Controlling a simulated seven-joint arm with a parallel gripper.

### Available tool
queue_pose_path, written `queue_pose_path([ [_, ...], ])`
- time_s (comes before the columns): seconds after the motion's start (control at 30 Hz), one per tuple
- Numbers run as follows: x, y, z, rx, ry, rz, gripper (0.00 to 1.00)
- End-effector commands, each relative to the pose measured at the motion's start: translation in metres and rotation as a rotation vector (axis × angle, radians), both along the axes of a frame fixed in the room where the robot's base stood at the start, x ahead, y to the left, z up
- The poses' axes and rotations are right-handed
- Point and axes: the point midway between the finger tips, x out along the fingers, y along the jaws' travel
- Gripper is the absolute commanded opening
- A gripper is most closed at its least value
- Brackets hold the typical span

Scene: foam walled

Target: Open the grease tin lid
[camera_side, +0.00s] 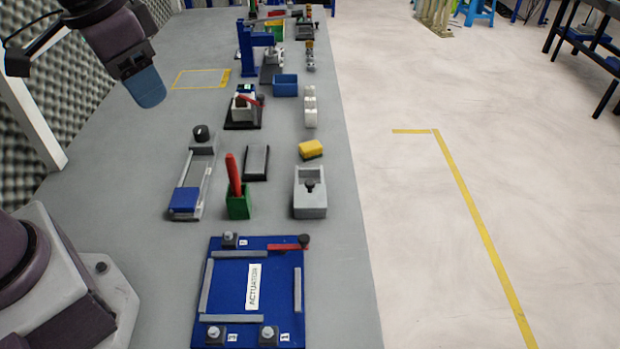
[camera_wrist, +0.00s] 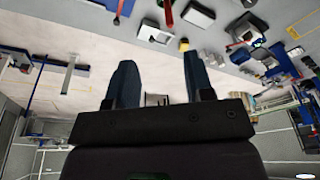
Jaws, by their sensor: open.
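My gripper (camera_side: 147,88) hangs high at the upper left in the side view, above the bench and apart from everything on it. In the wrist view my gripper (camera_wrist: 156,56) shows two dark blue fingers spread apart with nothing between them. I cannot make out for certain a grease tin or its lid in either view. A grey box (camera_side: 310,203) with a dark knob in a hollow stands near the bench's right edge. A white device with a red lever (camera_side: 244,106) sits on a dark base farther back.
A blue ACTUATOR board (camera_side: 227,299) lies in front. Behind it stand a green holder (camera_side: 238,206) with a red stick, a grey slide with a blue block (camera_side: 185,200) and a yellow sponge (camera_side: 311,149). A blue bin (camera_side: 285,85) is farther back. The bench's left side is mostly clear.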

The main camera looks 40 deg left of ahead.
Motion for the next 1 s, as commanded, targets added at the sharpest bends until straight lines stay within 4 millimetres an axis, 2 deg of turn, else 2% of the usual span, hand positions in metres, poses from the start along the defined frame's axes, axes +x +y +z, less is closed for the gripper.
queue_pose_path([
  [0.03,0.017,-0.005,-0.008,0.012,0.044,-0.051,0.48],
  [0.17,0.058,-0.018,-0.029,0.041,0.123,-0.208,0.48],
  [0.3,0.102,-0.035,-0.062,0.066,0.196,-0.421,0.48],
  [0.5,0.156,-0.059,-0.117,0.086,0.258,-0.764,0.48],
  [0.63,0.185,-0.072,-0.147,0.098,0.263,-1.002,0.48],
  [0.7,0.2,-0.077,-0.153,0.112,0.246,-1.128,0.48],
  [0.8,0.217,-0.08,-0.144,0.144,0.199,-1.267,0.48],
  [1.0,0.22,-0.08,-0.139,0.169,0.18,-1.43,0.48],
])
